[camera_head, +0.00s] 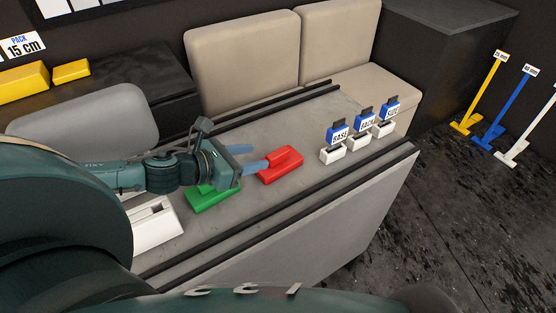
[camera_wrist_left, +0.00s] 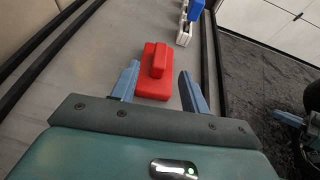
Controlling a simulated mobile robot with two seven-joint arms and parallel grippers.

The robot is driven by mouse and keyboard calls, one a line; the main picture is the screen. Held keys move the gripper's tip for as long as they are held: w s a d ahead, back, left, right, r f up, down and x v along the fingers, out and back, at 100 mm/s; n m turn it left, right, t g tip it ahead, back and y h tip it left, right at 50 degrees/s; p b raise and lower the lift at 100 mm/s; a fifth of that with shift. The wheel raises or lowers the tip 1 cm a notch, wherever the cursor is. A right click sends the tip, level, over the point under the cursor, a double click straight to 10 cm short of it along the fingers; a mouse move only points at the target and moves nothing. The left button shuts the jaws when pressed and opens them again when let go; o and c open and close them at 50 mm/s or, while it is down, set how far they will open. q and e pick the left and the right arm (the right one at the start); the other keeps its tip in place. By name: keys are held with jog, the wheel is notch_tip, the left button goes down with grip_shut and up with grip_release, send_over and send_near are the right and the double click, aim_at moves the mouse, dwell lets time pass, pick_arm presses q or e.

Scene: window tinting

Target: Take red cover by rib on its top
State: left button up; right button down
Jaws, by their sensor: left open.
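The red cover (camera_head: 280,166) lies on the grey table top, with a raised red rib along its top. In the left wrist view the red cover (camera_wrist_left: 155,88) is ahead, its rib (camera_wrist_left: 160,60) pointing away. My left gripper (camera_head: 252,158) is open and empty, at the left end of the cover. In the left wrist view its blue fingers (camera_wrist_left: 160,80) are spread wide, one on each side of the cover's near part. They look apart from the rib; their height over it is hard to tell. What seems to be my right gripper (camera_wrist_left: 290,119) shows partly at the wrist view's right edge.
A green cover (camera_head: 212,197) lies under my left gripper, and a white one (camera_head: 154,224) nearer. Several white blocks with blue labelled tops (camera_head: 333,155) stand right of the red cover. Black rails (camera_head: 300,197) run along the table. Beige seats (camera_head: 243,62) stand behind.

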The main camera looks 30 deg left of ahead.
aim_at(273, 155)
pick_arm(q)
jog(key=shift+x, duration=1.2)
jog(key=shift+f+p+x, duration=0.15)
jog(key=shift+p+x, duration=0.3)
jog(key=shift+x, duration=1.15)
jog(key=shift+f+p+x, duration=0.15)
jog(key=shift+p+x, duration=0.25)
jog(key=shift+x, duration=1.2)
jog(key=shift+s, duration=0.15)
jog(key=shift+c, duration=0.4)
grip_shut()
